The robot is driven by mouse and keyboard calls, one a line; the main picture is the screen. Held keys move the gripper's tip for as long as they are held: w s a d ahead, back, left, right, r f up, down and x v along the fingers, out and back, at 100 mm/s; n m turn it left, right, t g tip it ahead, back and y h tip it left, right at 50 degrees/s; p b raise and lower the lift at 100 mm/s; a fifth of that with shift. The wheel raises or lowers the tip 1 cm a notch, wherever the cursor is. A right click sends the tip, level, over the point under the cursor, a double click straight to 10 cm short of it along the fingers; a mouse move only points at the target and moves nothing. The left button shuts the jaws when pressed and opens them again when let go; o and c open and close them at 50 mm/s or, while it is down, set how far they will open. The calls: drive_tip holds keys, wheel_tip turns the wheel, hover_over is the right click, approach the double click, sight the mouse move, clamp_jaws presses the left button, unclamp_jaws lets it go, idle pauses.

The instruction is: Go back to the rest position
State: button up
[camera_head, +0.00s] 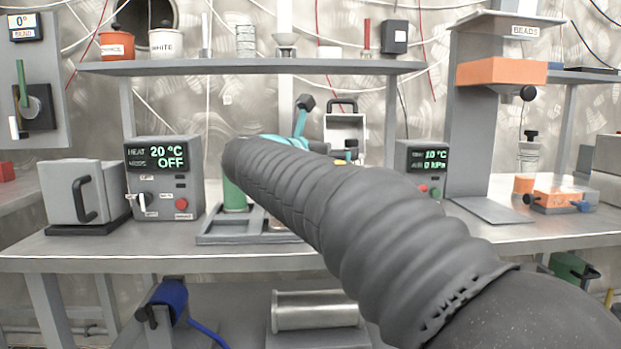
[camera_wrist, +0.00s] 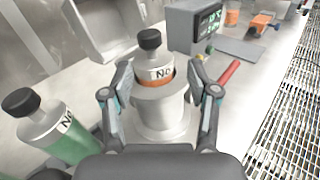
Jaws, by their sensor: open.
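My gripper (camera_wrist: 160,76) is open in the wrist view, with one finger on each side of a bottle. This bottle (camera_wrist: 153,60) has a black cap, a partly readable label and orange contents. It stands in a silver metal cup (camera_wrist: 160,118) between the fingers. I cannot tell whether the fingers touch it. A second bottle (camera_wrist: 42,122) with a black cap and green contents stands to the left. Its green part shows in the head view (camera_head: 234,196). In the head view my arm reaches over the bench and hides most of the gripper and the cup.
The bench (camera_head: 80,247) carries a heater box (camera_head: 165,180) reading 20 °C and OFF, a grey box with a handle (camera_head: 85,192), and another display unit (camera_head: 422,165). A shelf (camera_head: 250,66) runs above. A press-like stand (camera_head: 480,130) is right. A red-handled tool (camera_wrist: 229,73) lies near the gripper.

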drive_tip(key=s+d+f+m+g+y+p, duration=0.1)
drive_tip(key=s+d+f+m+g+y, duration=0.2)
drive_tip(key=s+d+f+m, duration=0.4)
drive_tip(key=s+d+f+m+g+y+p, duration=0.25)
drive_tip(key=s+f+m, duration=0.45)
drive_tip(key=s, duration=0.4)
drive_tip(key=s+a+f+m+y, duration=0.2)
drive_tip(key=s+f+m+y, duration=0.1)
drive_tip(key=s+f+m, duration=0.3)
drive_tip(key=s+a+f+m+g+y+p, duration=0.1)
drive_tip(key=s+a+f+m+y, duration=0.1)
drive_tip(key=s+f+m+y, duration=0.2)
drive_tip(key=s+f+m, duration=0.2)
drive_tip(key=s+f, duration=0.2)
drive_tip(key=s, duration=0.2)
drive_tip(key=shift+s+a+f, duration=0.15)
drive_tip(key=shift+a+f, duration=0.2)
drive_tip(key=shift+a, duration=0.05)
